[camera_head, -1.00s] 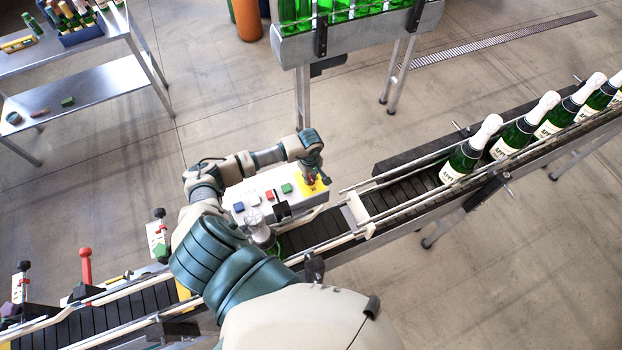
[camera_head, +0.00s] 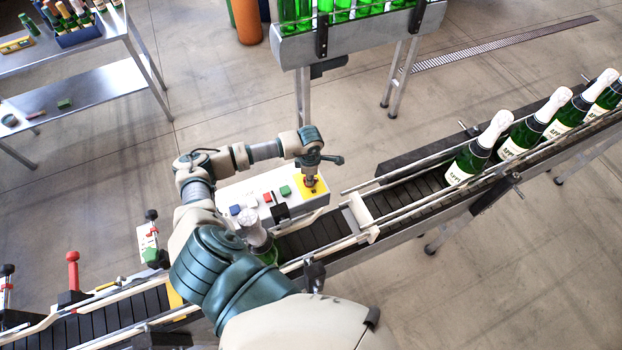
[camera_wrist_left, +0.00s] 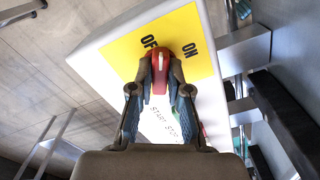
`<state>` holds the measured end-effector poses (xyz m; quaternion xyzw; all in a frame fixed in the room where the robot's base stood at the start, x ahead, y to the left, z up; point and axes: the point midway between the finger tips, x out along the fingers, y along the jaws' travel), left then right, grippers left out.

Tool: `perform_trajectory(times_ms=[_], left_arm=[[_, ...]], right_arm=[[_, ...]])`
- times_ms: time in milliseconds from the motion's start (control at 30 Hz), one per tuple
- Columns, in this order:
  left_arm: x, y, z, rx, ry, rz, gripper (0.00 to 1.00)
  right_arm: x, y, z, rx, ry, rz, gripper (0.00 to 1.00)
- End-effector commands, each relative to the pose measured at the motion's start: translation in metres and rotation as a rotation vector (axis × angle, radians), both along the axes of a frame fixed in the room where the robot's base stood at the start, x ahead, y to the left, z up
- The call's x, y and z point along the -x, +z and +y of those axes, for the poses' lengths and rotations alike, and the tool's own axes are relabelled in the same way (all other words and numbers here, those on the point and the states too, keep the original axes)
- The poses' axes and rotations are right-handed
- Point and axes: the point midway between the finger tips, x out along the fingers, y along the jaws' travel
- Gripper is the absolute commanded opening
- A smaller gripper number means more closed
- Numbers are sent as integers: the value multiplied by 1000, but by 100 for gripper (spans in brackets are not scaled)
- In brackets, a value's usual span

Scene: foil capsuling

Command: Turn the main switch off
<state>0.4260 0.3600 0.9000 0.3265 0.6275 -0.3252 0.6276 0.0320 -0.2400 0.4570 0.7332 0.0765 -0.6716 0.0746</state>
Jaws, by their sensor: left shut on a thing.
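The main switch has a red handle (camera_wrist_left: 160,56) with a white mark on its top, set on a yellow plate (camera_wrist_left: 118,48) lettered OFF and ON. The handle's white mark points up in the wrist view, between the two words. My left gripper (camera_wrist_left: 161,66) is shut on the red handle, a finger on each side. In the head view my left gripper (camera_head: 311,181) reaches down over the yellow plate (camera_head: 318,188) at the right end of the control box (camera_head: 296,208) and hides most of the switch. My right gripper is not in view.
The control box carries blue, red and green buttons. A foil-topped bottle (camera_head: 256,234) stands on the conveyor (camera_head: 317,237) beside my arm. More bottles (camera_head: 472,161) line its right part. A bin of green bottles (camera_head: 360,38) and a metal table (camera_head: 85,47) stand behind.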

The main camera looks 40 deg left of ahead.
Motion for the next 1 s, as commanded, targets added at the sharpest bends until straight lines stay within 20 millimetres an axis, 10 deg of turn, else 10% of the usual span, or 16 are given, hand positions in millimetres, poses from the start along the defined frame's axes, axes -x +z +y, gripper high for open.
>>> perform_trajectory(times_ms=[1000], left_arm=[[1,2,4,-9,501,-2,0]], right_arm=[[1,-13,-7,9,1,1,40]])
